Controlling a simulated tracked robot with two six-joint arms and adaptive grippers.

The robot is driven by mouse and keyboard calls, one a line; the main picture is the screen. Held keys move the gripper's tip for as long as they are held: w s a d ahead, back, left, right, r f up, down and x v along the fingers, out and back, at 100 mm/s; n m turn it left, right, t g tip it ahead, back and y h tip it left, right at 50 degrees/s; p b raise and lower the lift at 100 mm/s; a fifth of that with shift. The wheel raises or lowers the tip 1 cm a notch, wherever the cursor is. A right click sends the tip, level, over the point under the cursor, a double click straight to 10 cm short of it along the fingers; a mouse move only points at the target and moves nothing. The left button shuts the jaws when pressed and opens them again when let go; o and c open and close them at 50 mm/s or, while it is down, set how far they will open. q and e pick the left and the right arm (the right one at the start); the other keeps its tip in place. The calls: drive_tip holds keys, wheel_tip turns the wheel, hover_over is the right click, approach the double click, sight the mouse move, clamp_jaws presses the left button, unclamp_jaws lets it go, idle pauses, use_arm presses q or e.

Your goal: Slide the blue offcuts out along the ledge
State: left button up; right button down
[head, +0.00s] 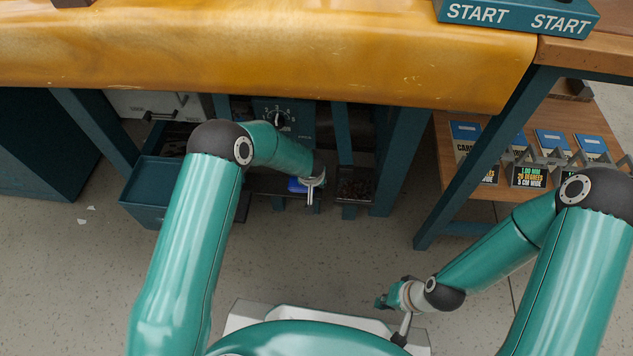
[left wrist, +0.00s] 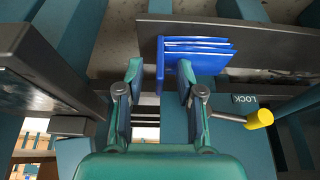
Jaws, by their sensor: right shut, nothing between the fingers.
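The blue offcuts (left wrist: 200,48) lie as a small stack on the dark ledge (left wrist: 275,58) in the left wrist view. An upright blue face stands at the stack's left end. In the head view the offcuts (head: 297,185) show as a small blue patch under the bench. My left gripper (left wrist: 158,78) is open, its fingers apart at the stack's left end. The upright blue face appears between the fingertips; I cannot tell whether they touch it. The left gripper (head: 314,178) is partly hidden in the head view. My right gripper (head: 383,301) is shut and empty, low over the floor.
A lever with a yellow knob (left wrist: 259,118) stands beside the right finger, near a LOCK label (left wrist: 244,99). The yellow bench front (head: 270,60) overhangs the ledge. An open teal drawer (head: 155,185) is left of my left arm. A wooden shelf (head: 455,135) with cards is at right.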

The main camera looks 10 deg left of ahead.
use_arm(q)
drive_tip(key=v, duration=1.2)
drive_tip(key=shift+a, duration=0.15)
